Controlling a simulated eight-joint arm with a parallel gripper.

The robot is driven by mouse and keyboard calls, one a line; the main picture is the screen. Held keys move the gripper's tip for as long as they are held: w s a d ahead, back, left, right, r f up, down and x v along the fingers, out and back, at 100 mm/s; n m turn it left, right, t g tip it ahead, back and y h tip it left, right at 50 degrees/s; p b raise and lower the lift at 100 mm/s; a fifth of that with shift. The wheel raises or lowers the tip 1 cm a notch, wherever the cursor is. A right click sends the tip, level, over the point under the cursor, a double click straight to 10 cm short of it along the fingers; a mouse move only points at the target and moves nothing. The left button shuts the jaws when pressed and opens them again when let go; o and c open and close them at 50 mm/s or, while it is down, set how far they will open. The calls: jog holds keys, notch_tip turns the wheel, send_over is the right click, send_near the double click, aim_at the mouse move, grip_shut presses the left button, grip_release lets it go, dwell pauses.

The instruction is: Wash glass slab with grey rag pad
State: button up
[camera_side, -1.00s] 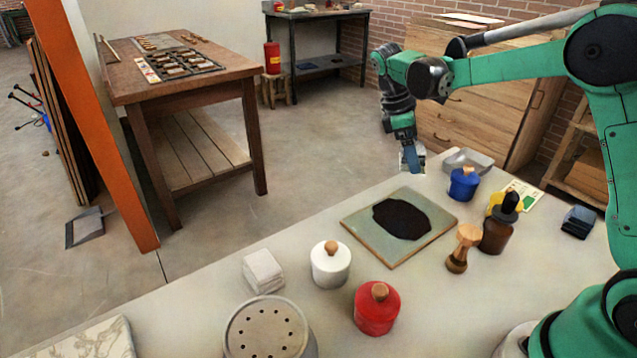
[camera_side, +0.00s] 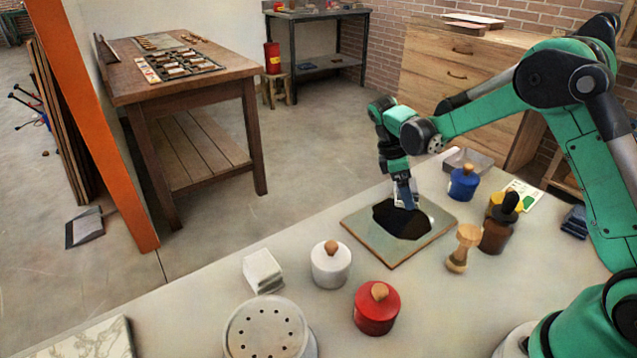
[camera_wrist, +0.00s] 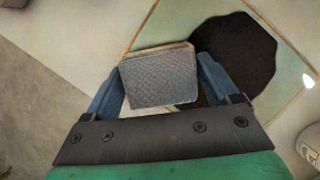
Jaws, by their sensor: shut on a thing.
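The glass slab (camera_side: 377,241) lies flat on the pale table, with a large dark patch (camera_side: 404,222) over its middle. The slab also shows in the wrist view (camera_wrist: 285,38), with the dark patch (camera_wrist: 238,52) to the right. My gripper (camera_side: 404,194) is over the far part of the slab, at the edge of the dark patch. It is shut on the grey rag pad (camera_wrist: 160,80), which sits between both blue fingers in the wrist view. I cannot tell whether the pad touches the slab.
A blue pot (camera_side: 463,184), a metal tray (camera_side: 470,160), a brown bottle (camera_side: 497,235) and a wooden-handled tool (camera_side: 463,248) stand right of the slab. A white pot (camera_side: 331,265), red pot (camera_side: 376,309), white block (camera_side: 262,271) and perforated round container (camera_side: 266,332) stand in front.

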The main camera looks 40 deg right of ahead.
aim_at(421, 195)
jog(key=shift+a, duration=4.7)
jog(key=shift+s+a, duration=0.15)
jog(key=shift+a, duration=0.1)
jog(key=shift+s, duration=0.8)
jog(key=shift+d, duration=4.55)
jog(key=shift+s+d, duration=0.15)
jog(key=shift+d, duration=0.45)
jog(key=shift+s, duration=0.85)
jog(key=shift+a, duration=4.85)
jog(key=shift+s+a, duration=0.2)
jog(key=shift+a, duration=0.1)
jog(key=shift+s, duration=0.75)
jog(key=shift+s+d, duration=0.15)
jog(key=shift+d, duration=0.25)
jog(key=shift+d+f, duration=0.1)
jog(key=shift+d, duration=3.3)
jog(key=shift+d+r, duration=0.2)
jog(key=shift+d, duration=1.2)
notch_tip(421, 195, up, 8)
